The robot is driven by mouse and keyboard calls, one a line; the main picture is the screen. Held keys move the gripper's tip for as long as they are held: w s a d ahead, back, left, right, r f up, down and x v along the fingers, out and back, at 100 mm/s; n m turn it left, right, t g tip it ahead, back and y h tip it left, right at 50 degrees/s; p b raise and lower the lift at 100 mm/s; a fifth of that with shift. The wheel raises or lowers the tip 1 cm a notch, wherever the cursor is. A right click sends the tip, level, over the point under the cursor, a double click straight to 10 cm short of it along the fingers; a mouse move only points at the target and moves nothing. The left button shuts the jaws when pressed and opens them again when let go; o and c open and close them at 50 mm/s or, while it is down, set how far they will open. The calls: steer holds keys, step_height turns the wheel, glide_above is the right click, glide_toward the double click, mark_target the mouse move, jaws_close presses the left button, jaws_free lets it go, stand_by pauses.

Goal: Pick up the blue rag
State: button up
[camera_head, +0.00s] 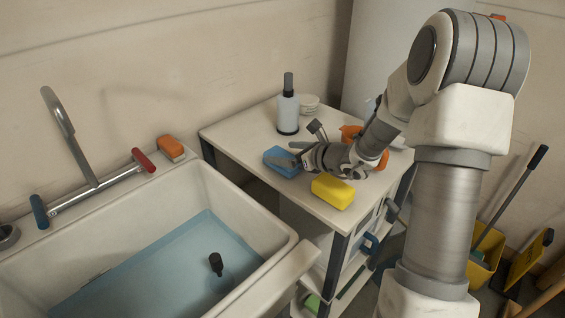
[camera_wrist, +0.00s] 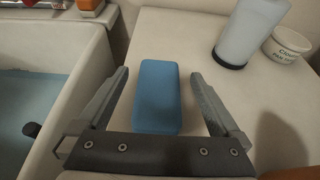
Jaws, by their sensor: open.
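The blue rag (camera_head: 283,161) lies on the white table top as a smooth, block-like shape. In the wrist view the blue rag (camera_wrist: 157,96) is upright in the picture, between the two grey fingers. My gripper (camera_head: 296,160) is at the rag from the right in the head view and partly covers it. In the wrist view my gripper (camera_wrist: 160,75) is open, with one finger on each side of the rag and a gap to both. The rag's near end meets the dark gripper bar in the picture. I cannot tell the height of the fingers above the table.
A yellow block (camera_head: 333,191) lies near the table's front edge. A bottle (camera_head: 288,112) and a white tub (camera_head: 309,103) stand behind the rag. An orange object (camera_head: 365,146) is partly hidden by my arm. A sink (camera_head: 262,219) holding blue water adjoins on the left.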

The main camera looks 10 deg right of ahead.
mark_target(277, 152)
steer(key=x, duration=0.4)
steer(key=shift+f, duration=0.2)
steer(key=c, duration=1.3)
steer(key=shift+r, duration=0.1)
